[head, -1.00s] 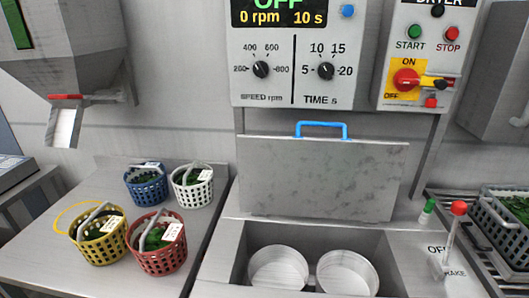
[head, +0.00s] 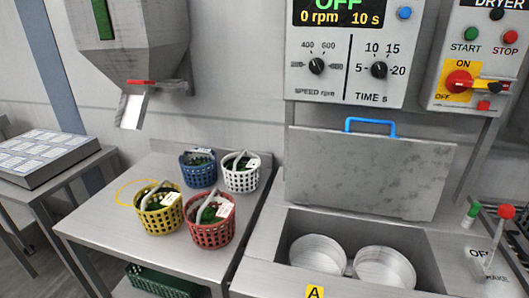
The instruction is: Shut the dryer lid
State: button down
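The dryer lid (head: 370,173) is a grey metal panel with a blue handle (head: 370,126) along its top edge. It stands raised at the back of the dryer's well. The well is open, and two round white drums (head: 318,256) show inside it, side by side. The dryer body (head: 262,276) is grey metal, with a yellow "A" label (head: 315,292) at its front. My gripper is not in view.
A metal table (head: 110,215) left of the dryer holds yellow, red, blue and white baskets (head: 159,213) of greens. A hopper (head: 125,50) hangs above it. A red-knobbed brake lever (head: 506,212) stands right of the well. Control panels (head: 347,50) are behind.

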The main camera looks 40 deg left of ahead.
aim_at(393, 175)
jog(key=k, duration=1.4)
jog(key=u, duration=1.3)
jog(key=i, duration=1.55)
